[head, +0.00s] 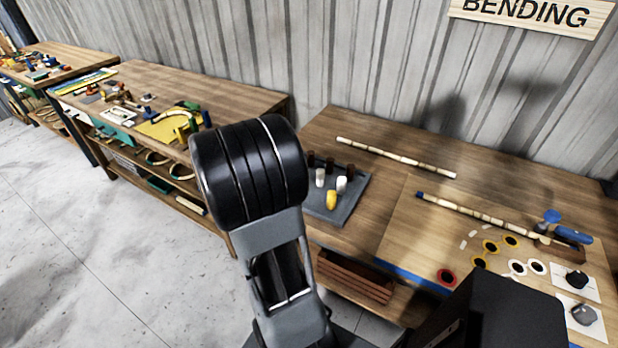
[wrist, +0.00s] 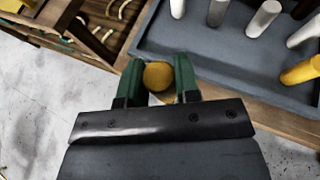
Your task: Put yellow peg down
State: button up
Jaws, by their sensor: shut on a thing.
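In the wrist view my gripper (wrist: 158,80) has green fingers shut on a yellow peg (wrist: 158,76), seen end-on as a round top. The held peg is over the near edge of a grey tray (wrist: 190,62), with the floor and table edge below. Another yellow peg (wrist: 302,70) stands in the tray at the right; it also shows in the head view (head: 332,200). In the head view my arm hides the gripper and the held peg. The grey tray (head: 345,212) there is partly covered by my arm.
White pegs (head: 341,184) and dark brown pegs (head: 329,164) stand in the tray. A rattan pole (head: 395,157) lies behind it. Another pole (head: 475,212) lies on the board with coloured rings (head: 447,276). A second bench (head: 240,98) with tools stands to the left.

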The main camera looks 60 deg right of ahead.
jog(key=s+d+r+m+g+h+p, duration=0.1)
jog(key=s+d+r+m+g, duration=0.2)
jog(key=s+d, duration=0.35)
jog(key=s+d+r+m+g+p, duration=0.1)
jog(key=s+d+r+m+g, duration=0.2)
jog(key=s, duration=0.7)
jog(key=shift+n, duration=0.3)
jog(key=w+d+f+p, duration=0.1)
jog(key=w+f, duration=0.2)
jog(key=w, duration=0.1)
jog(key=w+d+f+p, duration=0.1)
jog(key=w+f, duration=0.2)
jog(key=w, duration=0.1)
jog(key=w+d+f+p, duration=0.1)
jog(key=w+f, duration=0.2)
jog(key=w, duration=0.2)
jog(key=shift+d+f, duration=0.25)
jog(key=shift+f, duration=0.15)
jog(key=shift+f+p, duration=0.65)
jog(key=shift+f, duration=0.95)
jog(key=shift+f, duration=0.15)
jog(key=o, duration=0.9)
